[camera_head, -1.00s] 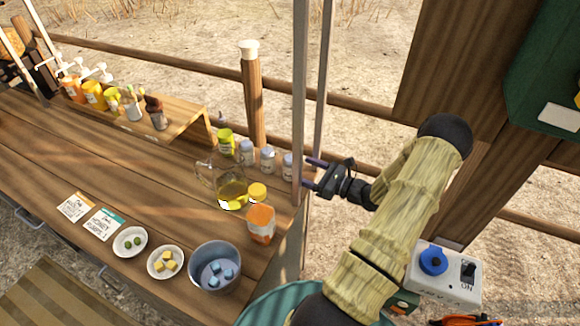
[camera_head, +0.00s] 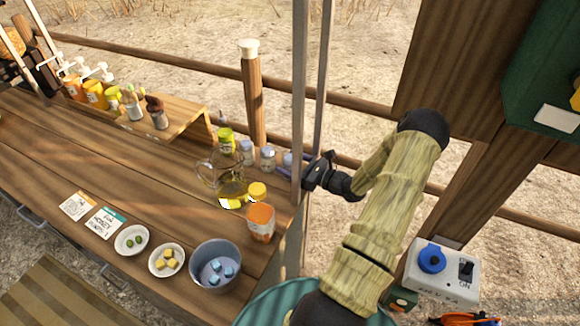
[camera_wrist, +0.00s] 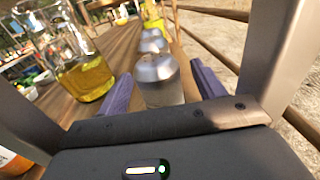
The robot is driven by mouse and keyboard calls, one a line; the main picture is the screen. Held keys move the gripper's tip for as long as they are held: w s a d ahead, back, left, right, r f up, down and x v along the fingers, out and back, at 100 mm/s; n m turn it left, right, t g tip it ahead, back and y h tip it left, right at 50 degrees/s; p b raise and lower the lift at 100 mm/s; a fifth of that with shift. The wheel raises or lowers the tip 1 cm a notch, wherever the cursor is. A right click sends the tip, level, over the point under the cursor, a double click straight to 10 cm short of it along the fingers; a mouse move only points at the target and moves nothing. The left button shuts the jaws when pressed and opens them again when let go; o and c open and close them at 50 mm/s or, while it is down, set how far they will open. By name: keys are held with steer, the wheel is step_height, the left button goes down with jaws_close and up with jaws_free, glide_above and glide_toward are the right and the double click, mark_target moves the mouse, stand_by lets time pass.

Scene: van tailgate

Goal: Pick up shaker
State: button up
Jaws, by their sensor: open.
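Several small shakers with grey domed tops stand in a row at the table's far right edge. The nearest shaker (camera_wrist: 159,80) is clear-bodied and upright, and in the wrist view it sits between the two purple fingers of my gripper (camera_wrist: 163,86). The fingers are apart, with a gap visible beside the shaker. In the head view my gripper (camera_head: 288,165) reaches in from the right at the row's right end, partly behind a grey post. That post and the fingers mostly hide the nearest shaker there; two other shakers (camera_head: 268,158) (camera_head: 247,152) show to its left.
A glass jug of yellow liquid (camera_head: 229,180) stands left of the shakers. An orange-labelled jar (camera_head: 261,222) and a grey bowl of blue cubes (camera_head: 216,267) are nearer. The grey post (camera_head: 299,100) rises close to my gripper. The left tabletop is mostly clear.

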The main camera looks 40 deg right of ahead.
steer(key=shift+w+a, duration=0.1)
steer(key=c, duration=1.1)
steer(key=shift+r, duration=0.5)
steer(key=shift+r+b, duration=0.25)
steer(key=shift+b, duration=0.05)
steer(key=b+v, duration=0.2)
steer(key=v, duration=1.6)
